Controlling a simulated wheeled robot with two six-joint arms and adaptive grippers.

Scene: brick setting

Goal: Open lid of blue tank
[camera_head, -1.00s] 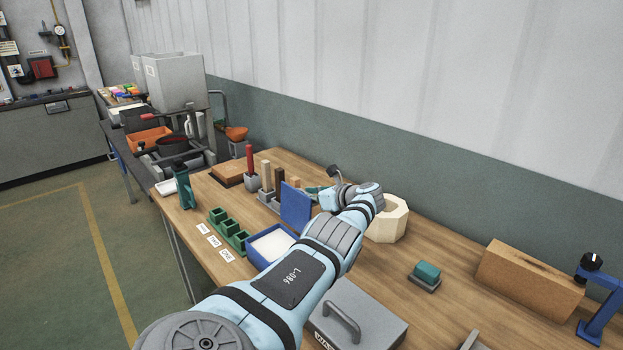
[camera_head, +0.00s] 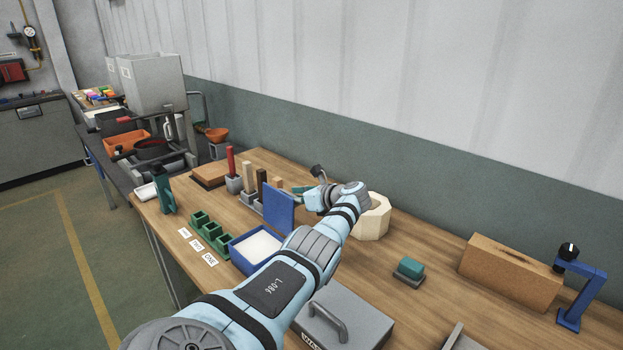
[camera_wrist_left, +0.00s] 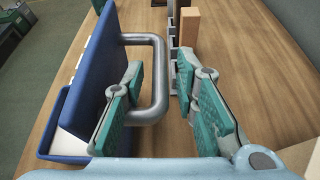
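The blue tank (camera_head: 240,262) is a low box with white contents on the wooden bench. Its blue lid (camera_head: 279,211) stands up, roughly vertical, at the tank's far side, so the tank is open. In the left wrist view the lid (camera_wrist_left: 101,55) is at the left with a grey bar handle (camera_wrist_left: 159,52) on its outer face. My left gripper (camera_wrist_left: 160,88) has its teal fingers apart, one on each side of the handle's bar, with gaps showing. My right gripper is not in view.
Green holders (camera_head: 210,233) and white labels stand left of the tank. Coloured blocks in grey holders (camera_head: 247,185) are behind the lid. A cream octagonal block (camera_head: 372,217) is right of my wrist. A grey handled box (camera_head: 345,320) sits in front.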

